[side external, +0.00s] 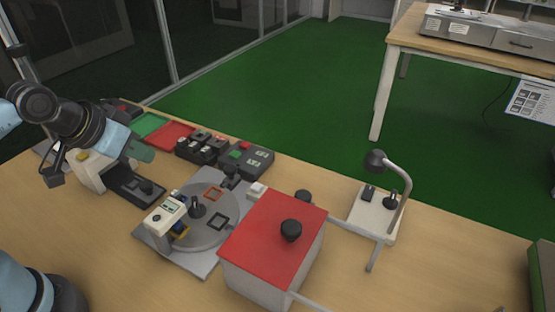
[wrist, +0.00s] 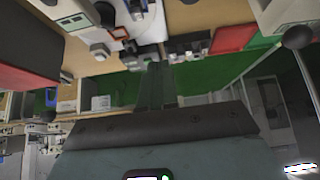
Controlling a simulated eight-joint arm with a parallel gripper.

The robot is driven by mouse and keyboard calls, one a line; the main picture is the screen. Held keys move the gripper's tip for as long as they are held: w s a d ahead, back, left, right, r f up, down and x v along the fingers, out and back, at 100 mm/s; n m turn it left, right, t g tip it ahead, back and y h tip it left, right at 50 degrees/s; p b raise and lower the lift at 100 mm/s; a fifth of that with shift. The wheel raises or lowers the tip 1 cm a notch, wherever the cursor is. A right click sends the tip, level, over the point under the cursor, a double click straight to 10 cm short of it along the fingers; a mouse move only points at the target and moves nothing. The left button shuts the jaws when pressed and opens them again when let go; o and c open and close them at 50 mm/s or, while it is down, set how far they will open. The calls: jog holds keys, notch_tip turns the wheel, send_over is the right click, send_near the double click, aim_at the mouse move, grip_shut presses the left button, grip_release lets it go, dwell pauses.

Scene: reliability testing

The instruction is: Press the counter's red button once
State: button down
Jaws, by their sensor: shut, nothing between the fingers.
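A dark box (side external: 249,159) stands at the back edge of the table. It has a small red button (side external: 245,145), a green patch and pale displays on top; I cannot tell for sure that it is the counter. A white device with a small display (side external: 167,208) stands at the front left of the round plate, and I see no red button on it. My gripper (side external: 143,152) is shut and empty, above the left part of the table, left of the dark box and apart from it. Its closed fingers show in the wrist view (wrist: 158,85).
A red-lidded box (side external: 278,225) with a black knob stands front centre. A grey base (side external: 205,262) bears a round plate. A red tray (side external: 170,136) and a green tray (side external: 148,124) lie at the back left. A lamp-like stand (side external: 402,205) is at right. Bare table lies front left.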

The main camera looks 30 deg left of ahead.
dwell(0.7)
jog(key=n+t+h, duration=0.2)
jog(key=n+h, duration=0.1)
jog(key=n, duration=0.2)
send_over(241, 145)
jog(key=shift+r, duration=0.2)
jog(key=shift+f, duration=4.45)
jog(key=shift+f, duration=0.15)
jog(key=shift+f, duration=0.25)
